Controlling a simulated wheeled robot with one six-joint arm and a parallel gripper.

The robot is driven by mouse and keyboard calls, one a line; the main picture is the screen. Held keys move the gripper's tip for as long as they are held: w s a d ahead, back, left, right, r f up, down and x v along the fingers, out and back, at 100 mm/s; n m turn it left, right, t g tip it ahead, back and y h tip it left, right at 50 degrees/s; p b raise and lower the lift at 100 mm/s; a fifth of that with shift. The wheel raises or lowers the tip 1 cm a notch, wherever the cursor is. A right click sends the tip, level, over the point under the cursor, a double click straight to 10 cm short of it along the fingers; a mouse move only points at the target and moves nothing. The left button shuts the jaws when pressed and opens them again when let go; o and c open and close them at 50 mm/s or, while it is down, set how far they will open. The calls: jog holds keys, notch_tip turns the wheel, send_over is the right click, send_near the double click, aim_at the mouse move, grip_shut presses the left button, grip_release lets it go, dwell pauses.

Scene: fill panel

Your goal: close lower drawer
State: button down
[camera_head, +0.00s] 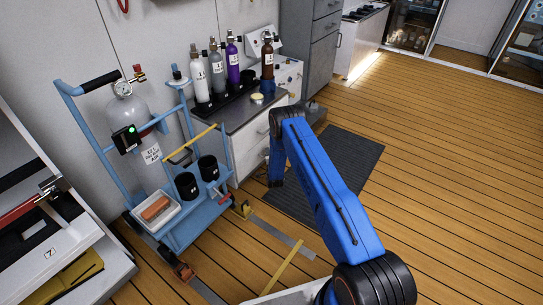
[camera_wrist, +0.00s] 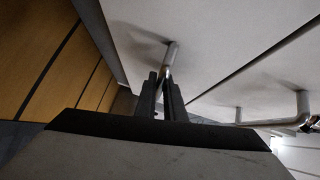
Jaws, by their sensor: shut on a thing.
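The white drawer unit (camera_head: 246,144) stands under the dark worktop in the head view, and my blue arm reaches down in front of its right side. My gripper (camera_wrist: 161,78) shows in the wrist view, with both dark fingers closed around a metal bar handle (camera_wrist: 171,52) on a pale drawer front (camera_wrist: 225,25). My arm hides part of the drawer fronts in the head view, and my fingertips do not show there. I cannot tell how far the lower drawer stands out.
A second bar handle (camera_wrist: 301,103) is to the right in the wrist view. A blue trolley (camera_head: 205,215) with a gas cylinder and black cups stands left of the drawers. Bottles (camera_head: 233,63) stand on the worktop. A dark mat (camera_head: 335,165) lies on open wooden floor.

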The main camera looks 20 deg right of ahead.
jog(key=shift+w, duration=0.1)
jog(key=c, duration=1.8)
grip_release()
jog(key=shift+a, duration=0.15)
jog(key=shift+c, duration=0.2)
jog(key=s+a+r, duration=0.2)
jog(key=s, duration=1.5)
jog(key=shift+r, duration=0.1)
